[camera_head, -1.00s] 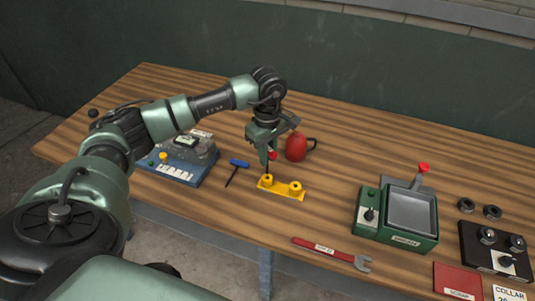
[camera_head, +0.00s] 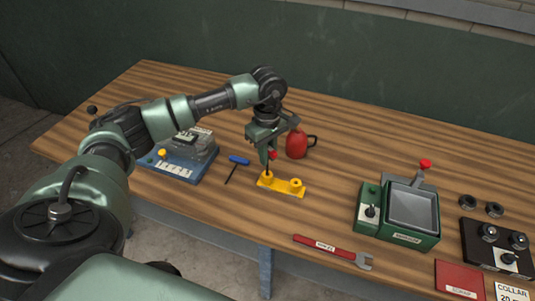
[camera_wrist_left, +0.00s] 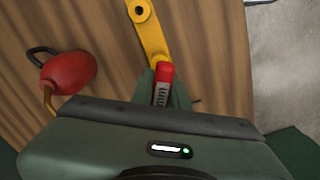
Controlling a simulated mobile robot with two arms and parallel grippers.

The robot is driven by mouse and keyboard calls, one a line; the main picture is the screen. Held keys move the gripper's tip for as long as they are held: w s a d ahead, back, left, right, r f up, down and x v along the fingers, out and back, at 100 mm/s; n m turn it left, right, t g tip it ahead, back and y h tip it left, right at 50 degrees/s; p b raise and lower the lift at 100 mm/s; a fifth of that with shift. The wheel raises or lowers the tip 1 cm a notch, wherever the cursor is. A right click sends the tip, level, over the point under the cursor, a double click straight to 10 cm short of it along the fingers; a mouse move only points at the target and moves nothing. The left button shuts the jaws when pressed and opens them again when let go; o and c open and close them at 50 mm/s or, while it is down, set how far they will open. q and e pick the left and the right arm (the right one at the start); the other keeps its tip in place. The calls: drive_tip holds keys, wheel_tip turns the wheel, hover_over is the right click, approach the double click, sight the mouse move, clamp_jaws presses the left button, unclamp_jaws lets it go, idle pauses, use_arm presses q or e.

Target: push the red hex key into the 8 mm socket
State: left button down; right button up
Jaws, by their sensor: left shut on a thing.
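The red hex key (camera_head: 272,155) is held upright in my left gripper (camera_head: 268,157), which is shut on its red handle. The handle also shows between the fingers in the left wrist view (camera_wrist_left: 165,73). The dark shaft points down to the left socket (camera_head: 267,177) of the yellow block (camera_head: 282,187). Its tip is at or in that socket's top; I cannot tell how deep. The block's other socket (camera_head: 296,183) is empty; it shows in the left wrist view (camera_wrist_left: 139,11). I cannot read any size mark. My right gripper is not in view.
A red oil can (camera_head: 297,144) stands just behind the gripper. A blue-handled hex key (camera_head: 238,161) lies left of the block, beside a blue-based device (camera_head: 180,165). A red wrench (camera_head: 325,246) lies in front, and a green tray machine (camera_head: 400,210) stands right.

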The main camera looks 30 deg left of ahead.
sight(267, 173)
use_arm(q)
drive_tip(key=shift+f+b, duration=1.75)
drive_tip(key=shift+f, duration=0.3)
drive_tip(key=c, duration=1.3)
unclamp_jaws()
drive_tip(key=shift+r, duration=0.1)
wheel_tip(267, 173, up, 7)
drive_tip(key=shift+f+b, duration=0.2)
drive_tip(key=shift+b, duration=0.65)
drive_tip(key=shift+r, duration=0.6)
